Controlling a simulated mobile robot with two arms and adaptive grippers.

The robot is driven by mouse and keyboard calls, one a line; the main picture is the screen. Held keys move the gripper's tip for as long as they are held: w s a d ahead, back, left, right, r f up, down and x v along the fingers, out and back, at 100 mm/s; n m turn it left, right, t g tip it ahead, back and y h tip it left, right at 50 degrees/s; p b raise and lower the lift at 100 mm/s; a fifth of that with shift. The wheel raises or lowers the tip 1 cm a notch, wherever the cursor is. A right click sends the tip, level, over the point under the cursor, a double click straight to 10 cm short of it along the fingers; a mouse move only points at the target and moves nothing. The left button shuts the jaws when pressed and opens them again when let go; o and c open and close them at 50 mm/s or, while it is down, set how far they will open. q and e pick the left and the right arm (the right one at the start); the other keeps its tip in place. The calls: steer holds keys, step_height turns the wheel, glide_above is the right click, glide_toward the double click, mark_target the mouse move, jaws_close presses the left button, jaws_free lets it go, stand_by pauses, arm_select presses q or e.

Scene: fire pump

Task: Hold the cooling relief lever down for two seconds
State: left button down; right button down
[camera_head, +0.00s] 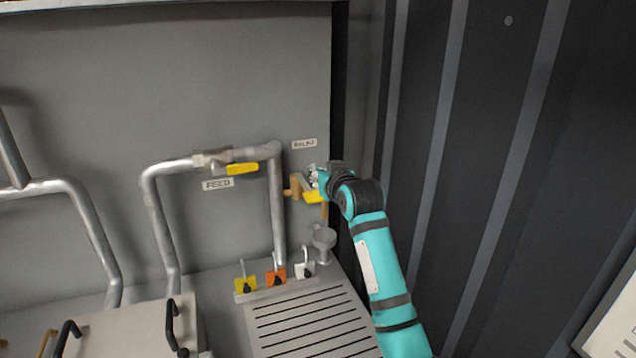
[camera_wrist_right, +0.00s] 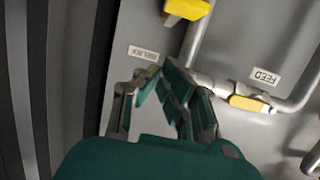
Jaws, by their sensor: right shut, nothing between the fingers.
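The relief lever (camera_head: 313,197) has a yellow handle on a brass-coloured valve, below the RELIEF label (camera_head: 304,143) on the grey panel. Part of its handle (camera_wrist_right: 187,9) shows at the top edge of the right wrist view. My right gripper (camera_head: 314,176) is just above the handle in the head view. In the wrist view its fingers (camera_wrist_right: 158,74) are shut and empty, near the RELIEF label. I cannot tell whether the fingers touch the lever. My left gripper is not in view.
A second yellow lever (camera_head: 242,169) sits on the pipe by the FEED label (camera_head: 218,184). A funnel (camera_head: 323,238) and several small toggles in coloured mounts stand below. A slotted grille (camera_head: 310,325) lies in front. A dark ribbed wall (camera_head: 470,150) rises close on the right.

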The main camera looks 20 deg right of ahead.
mark_target(318, 198)
steer(key=shift+x, duration=0.9)
step_height(318, 198, down, 3)
steer(key=shift+s+r+p, duration=0.1)
steer(key=shift+r+p, duration=0.05)
steer(key=shift+p, duration=0.45)
steer(key=shift+s+f, duration=0.1)
steer(key=shift+f, duration=0.5)
